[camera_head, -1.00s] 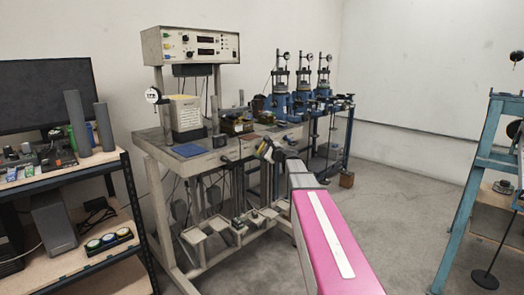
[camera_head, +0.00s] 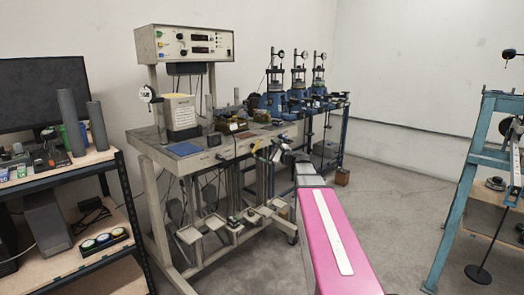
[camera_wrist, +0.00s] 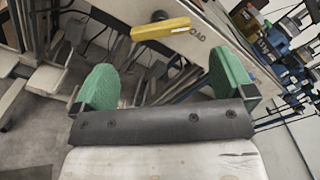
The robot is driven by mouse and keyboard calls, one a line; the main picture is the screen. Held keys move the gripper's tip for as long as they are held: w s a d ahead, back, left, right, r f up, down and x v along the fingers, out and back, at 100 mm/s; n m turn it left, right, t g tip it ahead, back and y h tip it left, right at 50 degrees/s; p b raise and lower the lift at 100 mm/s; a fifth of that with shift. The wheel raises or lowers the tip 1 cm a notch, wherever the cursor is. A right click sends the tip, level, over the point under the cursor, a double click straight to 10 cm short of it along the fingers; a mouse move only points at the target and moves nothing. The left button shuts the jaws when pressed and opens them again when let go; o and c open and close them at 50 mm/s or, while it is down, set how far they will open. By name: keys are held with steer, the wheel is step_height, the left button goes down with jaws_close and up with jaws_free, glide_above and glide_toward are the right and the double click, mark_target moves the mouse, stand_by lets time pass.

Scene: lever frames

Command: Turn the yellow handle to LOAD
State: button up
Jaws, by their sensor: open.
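The yellow handle (camera_wrist: 162,28) is a short bar on the side of the grey bench, at the top centre of the wrist view. Lettering that reads like LOAD is on the bench just right of it.
The grey bench (camera_head: 205,158) carries a display box (camera_head: 185,44) and several devices. Weight hangers (camera_head: 235,222) hang below its front. Blue presses (camera_head: 274,98) stand behind. A shelf (camera_head: 70,172) is at the left and a blue frame (camera_head: 465,185) at the right. Floor between is clear.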

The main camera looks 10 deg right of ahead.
steer(key=shift+v, duration=1.45)
steer(key=s+a+f+n+g+h, duration=0.2)
steer(key=s+a+f+n+g, duration=0.4)
steer(key=f, duration=0.4)
steer(key=s+a+f+n+g+h, duration=0.1)
steer(key=s+a+f+n+g, duration=0.2)
steer(key=s+f+n, duration=0.55)
steer(key=s+d+f+n+g+h, duration=0.2)
steer(key=s+f+n+g+h, duration=0.3)
steer(key=s+f, duration=0.9)
steer(key=shift+d+g+h, duration=0.2)
steer(key=shift+g+h, duration=0.1)
steer(key=shift+h, duration=1)
steer(key=shift+n, duration=0.25)
